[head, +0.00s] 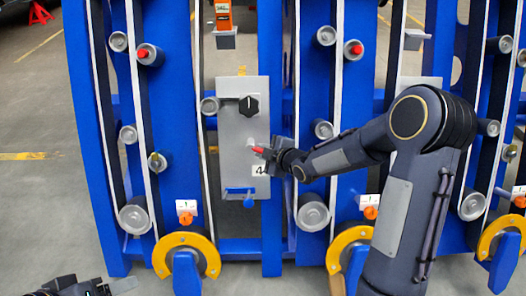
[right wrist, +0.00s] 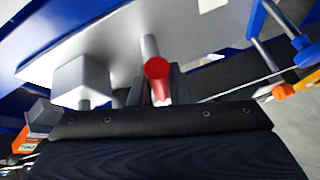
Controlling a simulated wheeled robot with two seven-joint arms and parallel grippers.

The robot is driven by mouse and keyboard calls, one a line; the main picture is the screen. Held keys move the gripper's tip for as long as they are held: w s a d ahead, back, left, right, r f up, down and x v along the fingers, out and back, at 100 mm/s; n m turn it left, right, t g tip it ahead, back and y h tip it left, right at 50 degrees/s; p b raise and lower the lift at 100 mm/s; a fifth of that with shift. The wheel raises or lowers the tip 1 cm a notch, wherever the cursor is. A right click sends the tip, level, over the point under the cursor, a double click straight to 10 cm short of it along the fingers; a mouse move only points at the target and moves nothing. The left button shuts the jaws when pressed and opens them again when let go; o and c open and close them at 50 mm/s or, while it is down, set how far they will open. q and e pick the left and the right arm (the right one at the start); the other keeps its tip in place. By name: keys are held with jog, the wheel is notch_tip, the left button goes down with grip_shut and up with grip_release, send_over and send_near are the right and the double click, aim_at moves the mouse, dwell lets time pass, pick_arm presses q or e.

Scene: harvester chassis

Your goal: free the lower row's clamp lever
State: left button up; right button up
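A grey panel (head: 229,140) stands upright on the blue chassis, with a black knob (head: 249,105) and a blue T-shaped handle (head: 238,192). A lever with a red tip (head: 258,150) sticks out from the panel below the knob. In the right wrist view the lever's grey rod ends in a red tip (right wrist: 157,68) between the finger parts. My right gripper (head: 273,154) is at this red tip; whether the fingers press on it is unclear. My left gripper (head: 122,285) is low at the left edge, partly cut off, away from the panel.
Yellow arc-shaped parts (head: 186,256) line the lower front, with orange knobs (head: 186,218) above them. Grey rollers (head: 135,215) and red-tipped ones (head: 151,55) flank the panel. An orange block (head: 223,16) is above it. Open floor lies left.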

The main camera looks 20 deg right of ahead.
jog(key=o, duration=0.4)
jog(key=shift+p+v, duration=0.9)
jog(key=shift+v, duration=3)
jog(key=shift+f, duration=0.1)
